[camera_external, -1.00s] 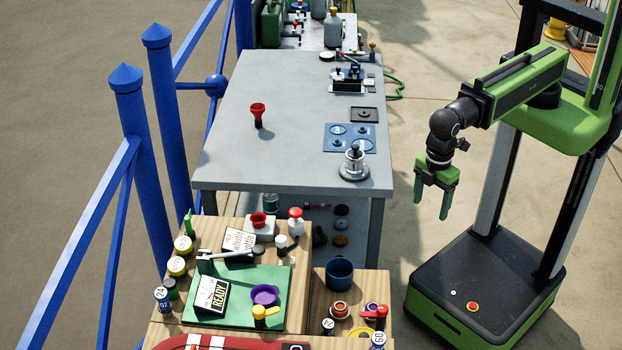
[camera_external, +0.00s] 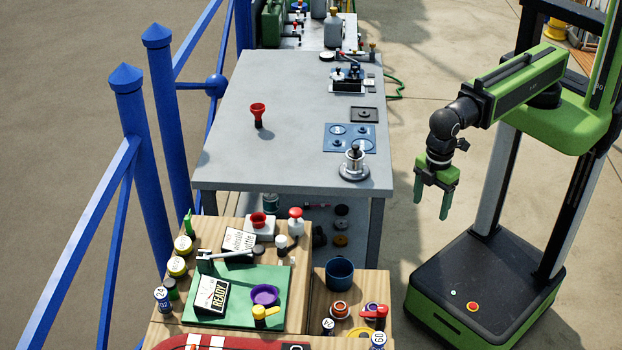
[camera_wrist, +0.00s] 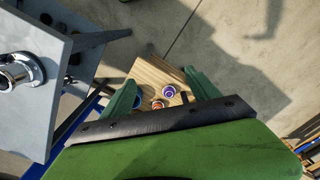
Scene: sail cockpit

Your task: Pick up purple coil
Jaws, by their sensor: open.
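The purple coil (camera_external: 371,308) sits on the small wooden top at the lower right, partly hidden by a red-handled item (camera_external: 377,314). In the wrist view the purple coil (camera_wrist: 168,91) shows between my fingers, well beyond them. An orange-red coil (camera_external: 340,310) is to its left; it also shows in the wrist view (camera_wrist: 157,105). My gripper (camera_external: 432,203) is open and empty, hanging fingers down right of the grey table, above and away from the coil. Its two green fingers (camera_wrist: 159,82) are spread in the wrist view.
A dark blue cup (camera_external: 340,273) stands behind the coils. A purple bowl (camera_external: 264,295) lies on the green mat (camera_external: 284,278) to the left. The grey table (camera_external: 285,165) stands behind, with a metal fitting (camera_external: 354,165) near its corner. Floor is clear between table and my base.

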